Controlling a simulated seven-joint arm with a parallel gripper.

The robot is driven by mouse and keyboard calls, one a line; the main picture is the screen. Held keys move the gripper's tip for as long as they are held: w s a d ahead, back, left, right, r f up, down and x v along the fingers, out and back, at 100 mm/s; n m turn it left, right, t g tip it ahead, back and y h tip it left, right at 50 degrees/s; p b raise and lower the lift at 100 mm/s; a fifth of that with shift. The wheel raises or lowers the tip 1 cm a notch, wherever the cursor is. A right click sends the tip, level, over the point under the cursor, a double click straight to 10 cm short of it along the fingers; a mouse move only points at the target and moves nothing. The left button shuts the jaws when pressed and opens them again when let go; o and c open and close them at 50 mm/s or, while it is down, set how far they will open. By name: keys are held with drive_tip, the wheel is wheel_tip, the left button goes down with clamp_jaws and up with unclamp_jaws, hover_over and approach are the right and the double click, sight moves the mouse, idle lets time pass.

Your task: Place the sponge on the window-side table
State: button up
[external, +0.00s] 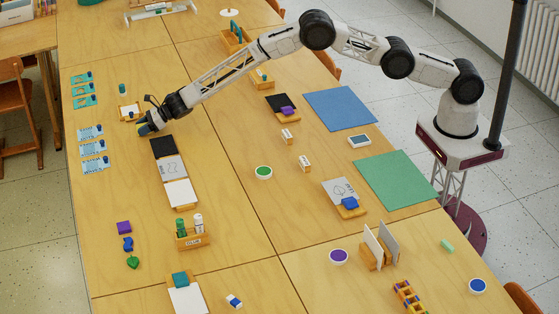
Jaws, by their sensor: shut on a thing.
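My gripper (147,125) is at the left of the joined wooden tables, low over the far-left part. It is shut on a small dark blue and yellowish thing (142,130), mostly hidden by the fingers. I cannot tell for sure whether this is the sponge, or whether it touches the table. A pale green block (447,246) lies on the near right table (420,270). The tables form one surface with seams; the right-hand side (300,200) is nearest my base and the wall radiator (465,22).
Close by my gripper are a small tray (130,110), several blue cards (92,148) and a black sheet (163,146). A glue holder (193,238), a blue mat (340,108) and a green mat (396,179) also lie on the tables. Bare wood shows around (215,150).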

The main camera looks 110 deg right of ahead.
drive_tip(key=shift+r, duration=1.6)
drive_tip(key=shift+s+a+r, duration=0.2)
drive_tip(key=shift+s+a, duration=0.45)
drive_tip(key=shift+s, duration=1.95)
drive_tip(key=shift+s+a+r, duration=0.25)
drive_tip(key=shift+s+a, duration=0.45)
drive_tip(key=shift+s, duration=1.85)
drive_tip(key=shift+s+a+r, duration=0.2)
drive_tip(key=shift+s+a, duration=0.45)
drive_tip(key=shift+s, duration=1.95)
drive_tip(key=shift+s+a+r, duration=0.2)
drive_tip(key=shift+s+a, duration=0.15)
drive_tip(key=shift+a, duration=0.4)
drive_tip(key=s+a+r+n+y, duration=0.1)
drive_tip(key=s+a+y, duration=0.1)
drive_tip(key=s+a, duration=1)
drive_tip(key=s+a+r+n+y, duration=0.1)
drive_tip(key=s+a+n+y, duration=0.1)
drive_tip(key=s+a, duration=0.9)
drive_tip(key=shift+s+a+g, duration=0.35)
drive_tip(key=shift+a+g, duration=0.05)
drive_tip(key=shift+a, duration=2.15)
drive_tip(key=shift+f, duration=0.1)
